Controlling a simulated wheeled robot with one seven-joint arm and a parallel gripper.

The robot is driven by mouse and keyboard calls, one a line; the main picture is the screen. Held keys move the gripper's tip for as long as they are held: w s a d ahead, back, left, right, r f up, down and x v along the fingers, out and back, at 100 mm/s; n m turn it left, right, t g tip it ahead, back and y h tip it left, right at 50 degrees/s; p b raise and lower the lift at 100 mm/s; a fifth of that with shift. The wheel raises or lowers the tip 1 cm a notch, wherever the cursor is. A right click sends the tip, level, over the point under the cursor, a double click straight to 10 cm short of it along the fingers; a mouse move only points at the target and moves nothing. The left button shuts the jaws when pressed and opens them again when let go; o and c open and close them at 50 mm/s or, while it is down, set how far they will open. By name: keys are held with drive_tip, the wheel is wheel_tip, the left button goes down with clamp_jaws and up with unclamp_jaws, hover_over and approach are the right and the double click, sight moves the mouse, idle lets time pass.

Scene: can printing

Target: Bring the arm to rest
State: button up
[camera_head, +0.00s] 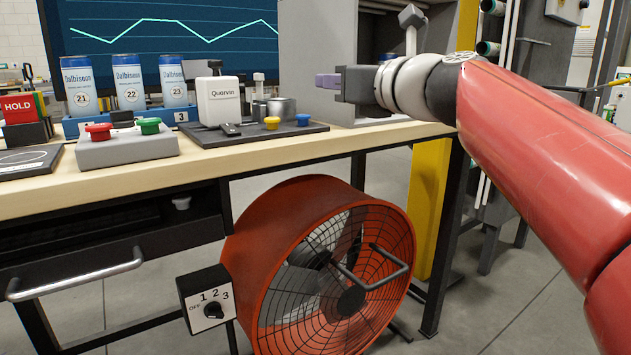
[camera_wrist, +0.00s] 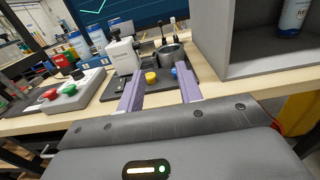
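My gripper (camera_head: 328,81) points left, above the black device plate (camera_head: 262,134) and in front of the grey cabinet (camera_head: 317,40). In the wrist view the two purple fingers of my gripper (camera_wrist: 160,92) stand well apart, with nothing between them but the view of the plate beyond. The gripper is open and empty.
The wooden bench (camera_head: 330,147) carries a button box (camera_head: 127,149), several numbered cans (camera_head: 128,82), and a white Quorvin device (camera_head: 218,100). A can (camera_wrist: 293,17) stands inside the cabinet. An orange fan (camera_head: 320,265) stands below; open floor lies right.

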drive_tip(key=s+d+f+n+g+h+p, duration=0.2)
drive_tip(key=s+d+f+n+g+h, duration=0.1)
drive_tip(key=s+f+n, duration=0.5)
drive_tip(key=s+d+f+n+g+h+p, duration=0.2)
drive_tip(key=s+f+n, duration=0.7)
drive_tip(key=f, duration=0.5)
drive_tip(key=s+d+f+n+g+h+p, duration=0.2)
drive_tip(key=s+d+f+n+g+h, duration=0.2)
drive_tip(key=s+f+n, duration=0.4)
wheel_tip(320, 180, down, 3)
drive_tip(key=d+n+h, duration=0.1)
drive_tip(key=d+n, duration=0.1)
drive_tip(key=n, duration=0.2)
drive_tip(key=shift+s+d+f, duration=0.2)
drive_tip(key=shift+s+d, duration=0.05)
